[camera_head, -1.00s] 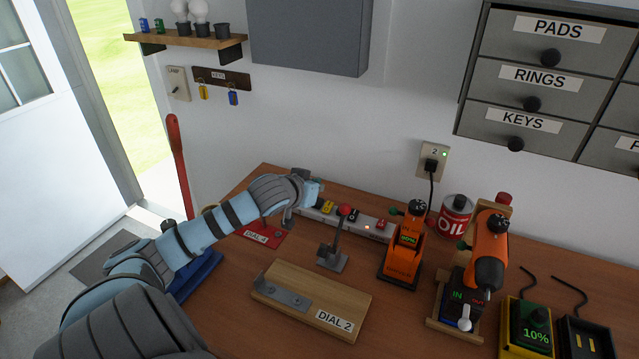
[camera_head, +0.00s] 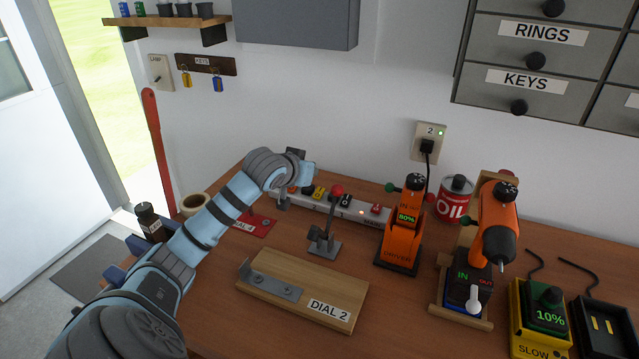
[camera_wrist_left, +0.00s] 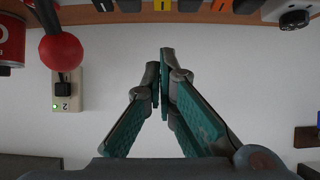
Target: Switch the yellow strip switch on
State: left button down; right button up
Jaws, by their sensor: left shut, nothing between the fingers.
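The grey power strip (camera_head: 338,204) lies along the back of the workbench, with several coloured switches. Its yellow switch (camera_head: 308,190) shows just right of my left gripper (camera_head: 283,202) in the head view. In the left wrist view, which is upside down, a yellow switch (camera_wrist_left: 162,5) shows at the top edge, in line with the fingertips. There my left gripper (camera_wrist_left: 165,52) is shut with nothing in it; a gap to the switch shows in the picture. I cannot tell the switch's position. My right gripper is not in view.
A red-knobbed lever (camera_head: 325,235) stands just in front of the strip. The wooden DIAL 2 board (camera_head: 320,290), orange driver (camera_head: 400,240) and oil can (camera_head: 454,200) are on the bench. A tape roll (camera_head: 195,204) is at the left. The wall outlet (camera_head: 428,143) is behind.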

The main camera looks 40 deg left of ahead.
pick_arm(q)
send_over(319, 194)
jog(key=f, duration=0.3)
jog(key=shift+s+d+f+b, duration=0.15)
jog(key=shift+d+f+b, duration=0.05)
jog(key=shift+d+b, duration=0.1)
notch_tip(319, 194, down, 3)
jog(key=shift+a+r, duration=0.15)
jog(key=shift+r, duration=0.05)
jog(key=shift+w+a+f, duration=0.1)
jog(key=shift+w+f, duration=0.1)
jog(key=shift+f, duration=0.3)
